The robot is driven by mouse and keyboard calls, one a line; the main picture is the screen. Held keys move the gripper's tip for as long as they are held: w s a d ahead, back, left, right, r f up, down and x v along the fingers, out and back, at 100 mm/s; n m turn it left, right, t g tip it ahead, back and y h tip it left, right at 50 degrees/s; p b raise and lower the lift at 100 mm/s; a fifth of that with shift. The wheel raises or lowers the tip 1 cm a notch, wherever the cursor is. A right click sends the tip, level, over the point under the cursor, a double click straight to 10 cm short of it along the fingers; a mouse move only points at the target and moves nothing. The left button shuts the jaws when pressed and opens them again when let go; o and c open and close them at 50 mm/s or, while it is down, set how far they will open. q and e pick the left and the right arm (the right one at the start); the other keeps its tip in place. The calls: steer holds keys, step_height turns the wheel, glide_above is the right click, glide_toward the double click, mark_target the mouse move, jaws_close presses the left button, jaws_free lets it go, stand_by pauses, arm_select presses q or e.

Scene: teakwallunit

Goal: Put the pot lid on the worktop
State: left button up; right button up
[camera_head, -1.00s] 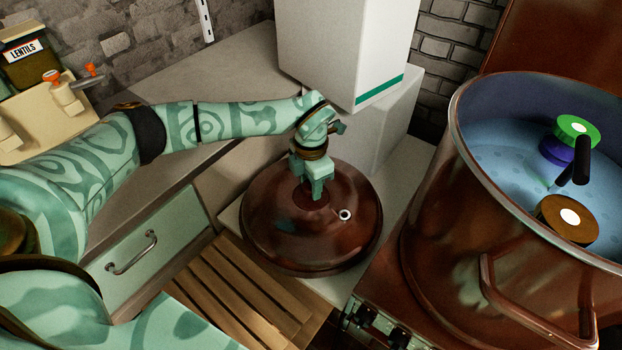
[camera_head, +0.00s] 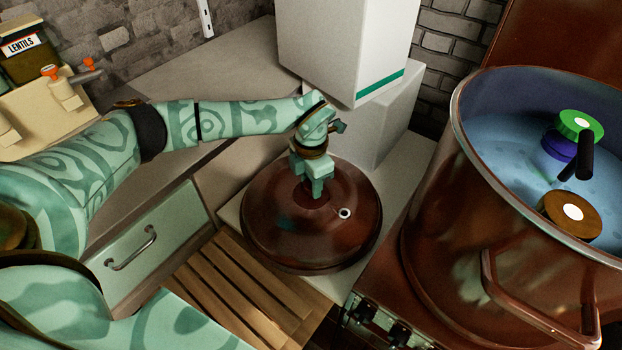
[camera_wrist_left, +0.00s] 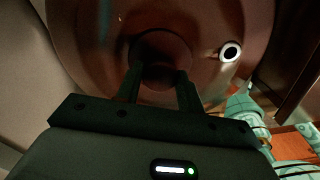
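The pot lid (camera_head: 275,230) is a large round brown-red lid with a small pale-ringed hole near its rim. It looks level and sits at the worktop (camera_head: 405,185), beside the white boxes; its underside is hidden. My left gripper (camera_head: 318,192) points down at the lid's middle. In the left wrist view its two fingers (camera_wrist_left: 160,88) stand on either side of the lid's round knob (camera_wrist_left: 163,45) and appear to grip it. The lid also fills the top of that view (camera_wrist_left: 95,40). My right gripper is not in view.
A big copper pot (camera_head: 440,230) with water and floating discs stands at the right. White boxes (camera_head: 345,45) are stacked behind the lid. A slatted wooden rack (camera_head: 235,290) is in front. A lentils jar (camera_head: 25,55) stands at far left.

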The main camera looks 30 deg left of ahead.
arm_select(q)
steer(key=o, duration=0.4)
step_height(320, 180, up, 16)
steer(key=p, duration=0.3)
steer(key=shift+r+p, duration=0.2)
steer(key=shift+p, duration=0.1)
